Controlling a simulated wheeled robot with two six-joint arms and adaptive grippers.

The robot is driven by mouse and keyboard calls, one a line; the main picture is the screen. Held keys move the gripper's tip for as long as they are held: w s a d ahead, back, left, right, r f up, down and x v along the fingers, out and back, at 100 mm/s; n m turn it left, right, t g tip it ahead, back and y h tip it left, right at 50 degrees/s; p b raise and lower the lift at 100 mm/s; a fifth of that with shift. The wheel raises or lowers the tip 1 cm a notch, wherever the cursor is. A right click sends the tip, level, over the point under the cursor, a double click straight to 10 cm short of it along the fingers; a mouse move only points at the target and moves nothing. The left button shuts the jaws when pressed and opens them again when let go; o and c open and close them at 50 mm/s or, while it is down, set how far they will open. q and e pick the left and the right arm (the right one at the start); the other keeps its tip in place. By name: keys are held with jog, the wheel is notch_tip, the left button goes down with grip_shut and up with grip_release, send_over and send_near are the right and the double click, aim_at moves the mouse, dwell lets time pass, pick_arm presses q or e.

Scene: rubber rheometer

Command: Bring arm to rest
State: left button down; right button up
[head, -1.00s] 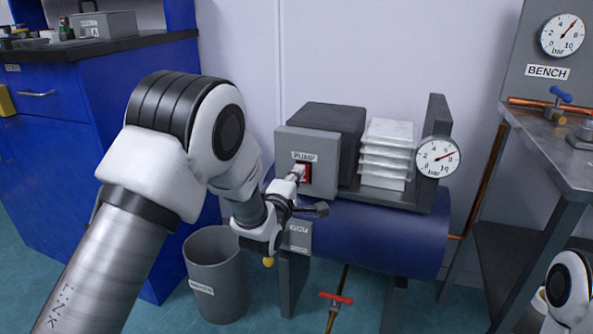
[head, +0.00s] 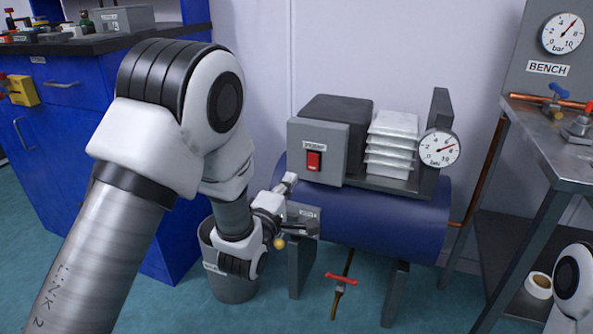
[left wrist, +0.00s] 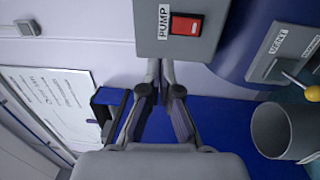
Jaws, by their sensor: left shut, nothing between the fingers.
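My left gripper (head: 289,181) is shut and empty, in front of the left end of the blue tank. It is below and left of the grey pump box (head: 321,139) and apart from the red pump switch (head: 314,161). In the left wrist view the closed fingers (left wrist: 161,66) point toward the lower edge of the pump box, and the red switch (left wrist: 184,26) is above and right of them. My left arm comes in from the left and hides part of the wall and bin. My right gripper is out of view; only a white part of my right arm shows at the lower right.
The blue tank (head: 385,221) carries a pressure gauge (head: 440,148) and has a red-handled valve (head: 341,279) below. A grey bin (head: 233,287) stands under my left wrist. A blue cabinet (head: 75,150) is at left, a metal bench (head: 560,150) at right.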

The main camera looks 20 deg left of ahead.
pick_arm(q)
jog(key=shift+s, duration=0.35)
